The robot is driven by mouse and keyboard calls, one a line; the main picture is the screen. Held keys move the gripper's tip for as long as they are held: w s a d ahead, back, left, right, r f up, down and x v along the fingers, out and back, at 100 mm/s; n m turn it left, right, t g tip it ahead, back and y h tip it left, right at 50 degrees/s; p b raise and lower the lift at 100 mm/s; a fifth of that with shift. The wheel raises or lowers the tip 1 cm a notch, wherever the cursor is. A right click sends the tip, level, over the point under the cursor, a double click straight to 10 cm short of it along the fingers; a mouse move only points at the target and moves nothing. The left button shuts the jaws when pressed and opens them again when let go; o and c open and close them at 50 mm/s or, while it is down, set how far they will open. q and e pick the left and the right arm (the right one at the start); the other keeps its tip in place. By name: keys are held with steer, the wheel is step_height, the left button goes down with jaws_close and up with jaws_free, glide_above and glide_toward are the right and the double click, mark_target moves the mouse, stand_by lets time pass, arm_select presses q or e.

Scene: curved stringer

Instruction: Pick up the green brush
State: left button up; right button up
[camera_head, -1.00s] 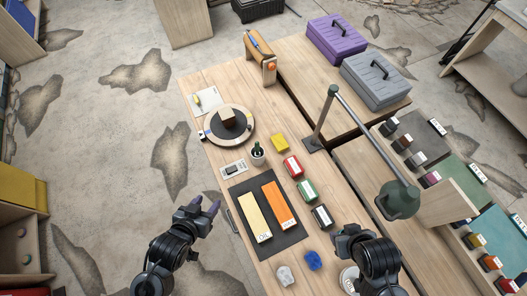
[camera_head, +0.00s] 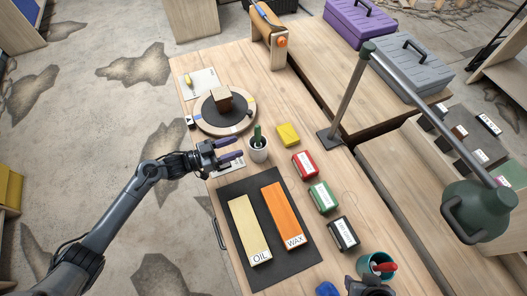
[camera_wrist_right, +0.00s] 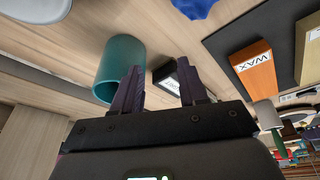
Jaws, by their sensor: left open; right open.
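The green brush (camera_head: 257,131) stands upright in a white cup (camera_head: 259,153) on the workbench, its lower part hidden inside the cup. My left gripper (camera_head: 238,150) is open and empty, its purple fingers pointing right at the cup, just to its left. In the head view I cannot tell whether they touch it. My right gripper (camera_wrist_right: 160,85) is open at the bench's front, beside a teal cup (camera_wrist_right: 120,62). In the head view that cup (camera_head: 367,262) holds something red. A white cup with a green handle also shows at the right of the right wrist view (camera_wrist_right: 277,138).
A dark mat (camera_head: 292,276) holds the OIL block (camera_head: 247,228) and the WAX block (camera_head: 281,212). Yellow (camera_head: 288,134), red (camera_head: 305,164), green (camera_head: 322,196) and black (camera_head: 343,233) blocks line the right. A round turntable (camera_head: 240,123) lies behind the cup. A lamp (camera_head: 475,212) overhangs the right side.

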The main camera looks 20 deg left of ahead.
mark_target(258, 142)
arm_select(q)
steer(key=w+b+x, duration=0.1)
steer(key=x, duration=1)
steer(key=shift+w+a+r, duration=0.15)
steer(key=shift+a+r, duration=0.05)
steer(key=shift+r, duration=0.2)
jaws_close()
